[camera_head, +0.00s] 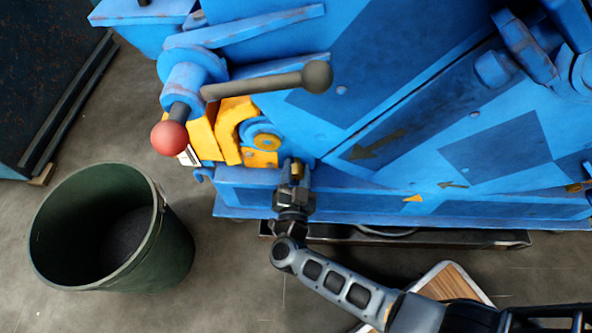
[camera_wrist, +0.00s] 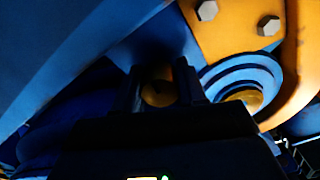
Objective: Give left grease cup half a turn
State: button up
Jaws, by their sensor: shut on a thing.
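The left grease cup (camera_head: 297,170) is a small brass piece low on the blue machine, right of the yellow bracket. My gripper (camera_head: 294,178) is shut on it, reaching up from below. In the wrist view the brass cup (camera_wrist: 158,93) shows dark and shadowed between my two fingers (camera_wrist: 159,88). The fingers and the shadow hide most of it, so its turned angle cannot be told. Another brass cup (camera_head: 573,187) sits farther right on the machine.
A yellow bracket (camera_head: 229,125) and a round hub (camera_wrist: 245,80) stand close beside my gripper. A lever with a dark grip (camera_head: 317,77) and a red ball knob (camera_head: 169,138) stick out above. A green bin (camera_head: 110,225) stands on the floor at left.

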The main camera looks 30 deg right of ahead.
dwell(0.3)
jog(key=o, duration=1)
jog(key=shift+o, duration=0.2)
jog(key=p+v, duration=0.2)
jog(key=v, duration=0.6)
jog(key=shift+w, duration=0.1)
